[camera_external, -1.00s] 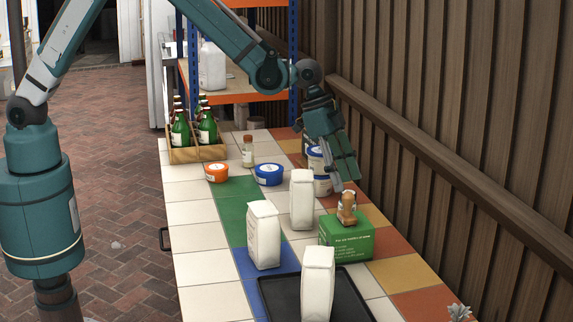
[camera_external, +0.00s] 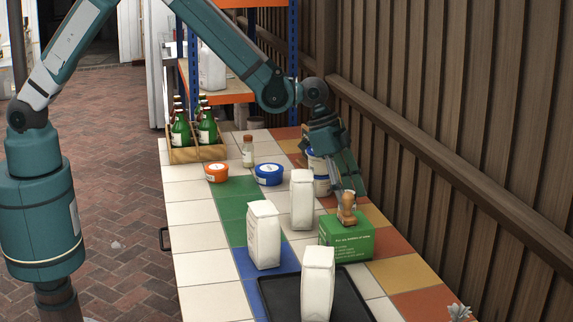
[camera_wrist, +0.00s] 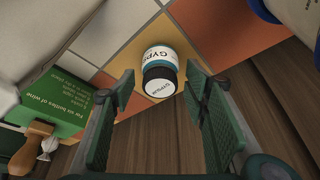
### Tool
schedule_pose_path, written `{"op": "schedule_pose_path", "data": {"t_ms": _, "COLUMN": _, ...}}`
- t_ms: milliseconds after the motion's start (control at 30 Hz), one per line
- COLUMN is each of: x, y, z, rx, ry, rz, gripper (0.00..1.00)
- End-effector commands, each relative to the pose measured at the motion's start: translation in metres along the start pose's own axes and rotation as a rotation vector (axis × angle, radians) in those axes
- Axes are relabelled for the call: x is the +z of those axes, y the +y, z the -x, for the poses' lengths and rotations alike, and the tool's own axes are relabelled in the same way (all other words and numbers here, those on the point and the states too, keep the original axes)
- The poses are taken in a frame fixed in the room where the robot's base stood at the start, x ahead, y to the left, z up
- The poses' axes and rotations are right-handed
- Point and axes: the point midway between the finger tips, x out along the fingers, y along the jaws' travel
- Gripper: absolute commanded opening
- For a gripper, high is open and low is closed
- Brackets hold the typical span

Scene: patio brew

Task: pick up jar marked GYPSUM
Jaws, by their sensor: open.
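The jar marked GYPSUM (camera_wrist: 161,62) shows in the wrist view, with a white lid and a dark band below it. It stands on a yellow tile, framed by the spread fingers of my gripper (camera_wrist: 158,92). The fingers are open and I see no contact with the jar. In the outside view my gripper (camera_external: 347,190) points down behind the green box (camera_external: 347,240). There I cannot make out the jar, which seems hidden by the box and the fingers.
A wooden-handled tool (camera_external: 348,208) stands on the green box, close to my gripper. White bags (camera_external: 302,200) stand left of it, and blue-and-white tubs (camera_external: 320,172) behind. The wooden fence (camera_external: 460,130) borders the table on the right. A black tray (camera_external: 352,300) lies in front.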

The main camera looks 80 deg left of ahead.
Motion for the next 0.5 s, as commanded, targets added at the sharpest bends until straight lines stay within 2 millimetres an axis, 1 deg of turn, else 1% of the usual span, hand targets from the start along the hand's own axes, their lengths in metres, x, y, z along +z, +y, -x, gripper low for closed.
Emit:
{"op": "schedule_pose_path", "data": {"t_ms": 200, "x": 0.0, "y": -0.0001, "z": 0.0001, "rx": 0.0, "ry": 0.0, "rz": 0.0, "gripper": 0.45}}
{"op": "schedule_pose_path", "data": {"t_ms": 267, "x": 0.0, "y": -0.0001, "z": 0.0001, "rx": 0.0, "ry": 0.0, "rz": 0.0, "gripper": 0.39}}
{"op": "schedule_pose_path", "data": {"t_ms": 400, "x": 0.0001, "y": -0.0001, "z": 0.0001, "rx": 0.0, "ry": 0.0, "rz": 0.0, "gripper": 0.2}}
{"op": "schedule_pose_path", "data": {"t_ms": 433, "x": 0.0001, "y": -0.0001, "z": 0.0001, "rx": 0.0, "ry": 0.0, "rz": 0.0, "gripper": 0.18}}
{"op": "schedule_pose_path", "data": {"t_ms": 500, "x": 0.0, "y": -0.0001, "z": 0.0002, "rx": 0.0, "ry": 0.0, "rz": 0.0, "gripper": 0.18}}
